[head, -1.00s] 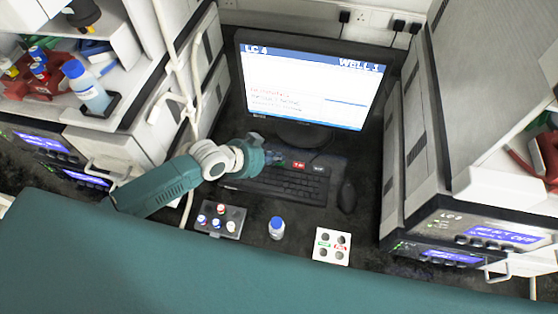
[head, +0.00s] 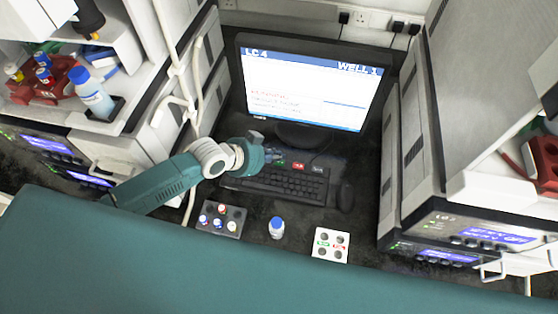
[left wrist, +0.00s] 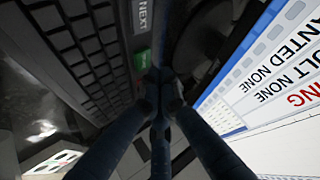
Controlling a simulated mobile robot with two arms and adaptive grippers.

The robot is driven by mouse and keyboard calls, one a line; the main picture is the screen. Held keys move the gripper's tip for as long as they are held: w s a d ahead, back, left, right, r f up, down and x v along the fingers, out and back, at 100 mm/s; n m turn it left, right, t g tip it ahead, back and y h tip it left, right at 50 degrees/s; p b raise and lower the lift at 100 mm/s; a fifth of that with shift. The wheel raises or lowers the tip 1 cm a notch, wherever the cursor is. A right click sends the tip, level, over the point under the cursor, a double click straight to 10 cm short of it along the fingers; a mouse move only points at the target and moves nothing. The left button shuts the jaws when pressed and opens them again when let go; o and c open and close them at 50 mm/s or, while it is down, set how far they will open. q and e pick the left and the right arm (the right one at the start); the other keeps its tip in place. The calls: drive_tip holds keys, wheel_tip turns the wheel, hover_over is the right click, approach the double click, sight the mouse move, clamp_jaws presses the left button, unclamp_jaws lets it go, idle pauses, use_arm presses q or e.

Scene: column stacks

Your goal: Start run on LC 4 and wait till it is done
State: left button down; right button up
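The monitor (head: 310,85) stands at the back, its screen reading "LC 4" and "WELL 1" with a line of red text. In the left wrist view, part of the screen (left wrist: 270,70) shows "NONE" lines and red letters. The keyboard (head: 285,185) lies before it, with a green key (left wrist: 142,60), a red key (head: 298,166) and a "NEXT" key (left wrist: 143,15). My left gripper (head: 273,156) is at the keyboard's back left. In the wrist view its fingertips (left wrist: 160,84) are together, empty, right by the green key; contact cannot be told. My right gripper is out of view.
A vial rack (head: 221,220), a blue-capped bottle (head: 277,228) and a white button panel (head: 331,245) stand in front of the keyboard. A mouse (head: 346,197) lies right of it. Instrument stacks (head: 440,225) flank both sides. A blue-capped bottle (head: 95,95) stands at left.

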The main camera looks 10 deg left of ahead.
sight(277, 163)
use_arm(q)
drive_tip(key=shift+r+p, duration=2.25)
drive_tip(key=shift+r, duration=0.3)
drive_tip(key=shift+f, duration=0.1)
